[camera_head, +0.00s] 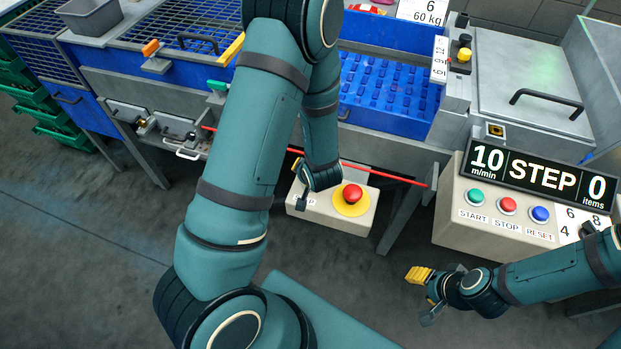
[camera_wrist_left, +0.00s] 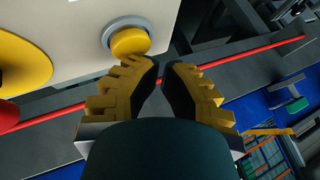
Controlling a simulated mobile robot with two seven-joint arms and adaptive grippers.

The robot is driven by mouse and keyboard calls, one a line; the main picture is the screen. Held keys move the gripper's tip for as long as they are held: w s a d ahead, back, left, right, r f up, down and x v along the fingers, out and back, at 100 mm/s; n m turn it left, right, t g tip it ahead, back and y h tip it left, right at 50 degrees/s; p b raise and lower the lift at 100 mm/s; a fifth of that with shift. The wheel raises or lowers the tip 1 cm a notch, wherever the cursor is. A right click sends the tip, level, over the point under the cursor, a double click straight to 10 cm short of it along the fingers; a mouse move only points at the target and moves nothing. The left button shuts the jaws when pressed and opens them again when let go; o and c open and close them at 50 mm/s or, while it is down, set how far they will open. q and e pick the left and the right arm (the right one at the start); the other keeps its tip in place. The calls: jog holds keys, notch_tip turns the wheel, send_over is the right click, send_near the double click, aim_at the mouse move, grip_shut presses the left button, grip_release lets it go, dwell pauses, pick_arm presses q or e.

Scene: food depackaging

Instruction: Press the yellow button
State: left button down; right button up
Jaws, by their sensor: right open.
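The yellow button (camera_wrist_left: 130,41) sits in a grey ring on a pale control box (camera_wrist_left: 75,25) in the left wrist view. In the head view this box (camera_head: 335,218) hangs under the machine, and my left wrist hides the yellow button. My left gripper (camera_wrist_left: 160,66) has its yellow fingertips close together just beside the button. A touch cannot be made out, and whether the jaws are fully shut is unclear. My right gripper (camera_head: 428,296) is open and empty at lower right, below the large panel.
A red mushroom button (camera_head: 352,193) on a yellow disc (camera_head: 351,205) shares the box. The large panel (camera_head: 450,224) carries green, red and blue buttons. A red rod (camera_head: 385,174) runs behind my left wrist. Blue trays (camera_head: 385,95) stand above. Dark floor lies open below.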

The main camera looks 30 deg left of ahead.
pick_arm(q)
jog(key=shift+r, duration=0.45)
jog(key=shift+p, duration=0.3)
notch_tip(320, 180, up, 5)
jog(key=p, duration=0.5)
dwell(0.9)
